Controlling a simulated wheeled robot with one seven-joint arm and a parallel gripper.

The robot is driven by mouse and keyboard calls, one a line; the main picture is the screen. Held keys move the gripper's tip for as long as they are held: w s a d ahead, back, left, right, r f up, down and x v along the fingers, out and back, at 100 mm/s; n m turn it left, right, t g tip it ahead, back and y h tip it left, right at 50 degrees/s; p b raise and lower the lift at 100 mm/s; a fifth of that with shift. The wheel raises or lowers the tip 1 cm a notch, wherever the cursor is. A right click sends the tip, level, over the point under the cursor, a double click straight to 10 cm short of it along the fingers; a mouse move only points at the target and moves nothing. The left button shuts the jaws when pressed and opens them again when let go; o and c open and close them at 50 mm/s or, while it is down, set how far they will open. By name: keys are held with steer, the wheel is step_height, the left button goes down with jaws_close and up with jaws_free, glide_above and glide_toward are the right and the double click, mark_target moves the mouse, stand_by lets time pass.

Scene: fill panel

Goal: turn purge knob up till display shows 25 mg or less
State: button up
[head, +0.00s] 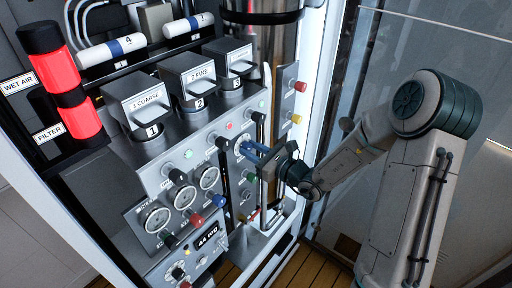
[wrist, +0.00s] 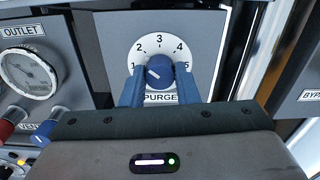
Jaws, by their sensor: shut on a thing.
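The purge knob (wrist: 160,68) is a round blue knob on a white dial marked 1 to 5, above the PURGE label. Its white pointer mark is on the left side, near the 1. My gripper (wrist: 160,88) is shut on the knob, one blue finger on each side. In the head view my gripper (head: 249,149) is at the panel's right part, and the knob is mostly hidden by it. The small dark display (head: 208,237) is low on the panel; it is tilted and small, and seems to read 44 mg.
The outlet gauge (wrist: 30,72) is left of the dial, with a red knob (wrist: 10,120) and a blue vent knob (wrist: 43,133) below. A BYPASS panel (wrist: 302,95) is at right.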

steer(key=shift+a+m, duration=0.2)
steer(key=shift+m, duration=0.2)
steer(key=shift+r, duration=0.1)
steer(key=o, duration=0.8)
steer(key=shift+o, duration=0.9)
steer(key=shift+a, duration=0.15)
steer(key=shift+d, duration=0.2)
steer(key=shift+s+d, duration=0.1)
steer(key=shift+d, duration=0.1)
steer(key=b+v, duration=0.2)
steer(key=v, duration=1.1)
steer(key=shift+s, duration=0.1)
